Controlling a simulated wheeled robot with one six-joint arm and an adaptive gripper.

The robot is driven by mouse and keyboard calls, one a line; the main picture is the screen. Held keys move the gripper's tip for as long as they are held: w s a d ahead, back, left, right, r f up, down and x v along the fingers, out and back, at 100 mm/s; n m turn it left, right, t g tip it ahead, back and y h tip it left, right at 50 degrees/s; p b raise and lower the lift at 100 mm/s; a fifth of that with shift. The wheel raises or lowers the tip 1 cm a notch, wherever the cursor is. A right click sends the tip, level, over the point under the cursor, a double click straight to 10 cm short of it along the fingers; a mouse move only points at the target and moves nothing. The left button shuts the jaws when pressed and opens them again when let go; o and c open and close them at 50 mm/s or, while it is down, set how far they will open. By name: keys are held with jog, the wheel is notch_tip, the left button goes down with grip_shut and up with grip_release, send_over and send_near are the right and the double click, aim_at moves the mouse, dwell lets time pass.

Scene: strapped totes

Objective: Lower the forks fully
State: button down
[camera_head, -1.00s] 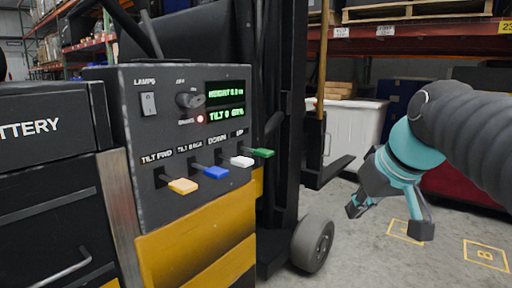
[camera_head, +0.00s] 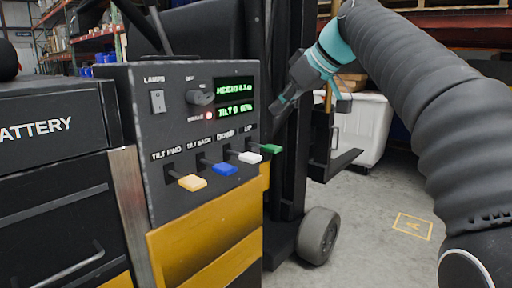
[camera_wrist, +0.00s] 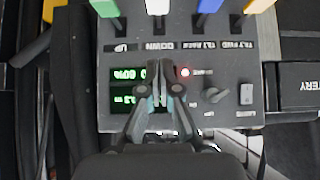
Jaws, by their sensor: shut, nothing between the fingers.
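The grey control panel (camera_head: 150,140) has a yellow TILT FWD lever (camera_head: 192,183), a blue TILT BACK lever (camera_head: 223,170), a white DOWN lever (camera_head: 250,157) and a green UP lever (camera_head: 271,149). A black fork (camera_head: 342,162) shows low beside the mast. My gripper (camera_head: 290,108) is shut and empty, raised right of the panel. In the wrist view the panel is upside down; the gripper (camera_wrist: 156,75) is in front of the display, with the white lever (camera_wrist: 157,6) beyond its tips.
A lamp switch (camera_head: 157,101) and a knob (camera_head: 200,97) with a red light are on the panel's upper part. The black mast (camera_head: 288,190) and a wheel (camera_head: 318,236) stand right of it. A white bin (camera_head: 366,125) is behind. Floor at right is clear.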

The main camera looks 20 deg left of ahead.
jog(key=b, duration=0.1)
send_over(247, 155)
jog(key=s+d, duration=0.1)
jog(key=d, duration=0.2)
jog(key=f, duration=0.7)
jog(key=shift+a+f, duration=0.15)
jog(key=shift+a, duration=0.1)
notch_tip(247, 155, down, 2)
jog(key=shift+d+f+b, duration=0.1)
jog(key=shift+f+b, duration=0.05)
jog(key=shift+b, duration=0.35)
jog(key=shift+f, duration=0.75)
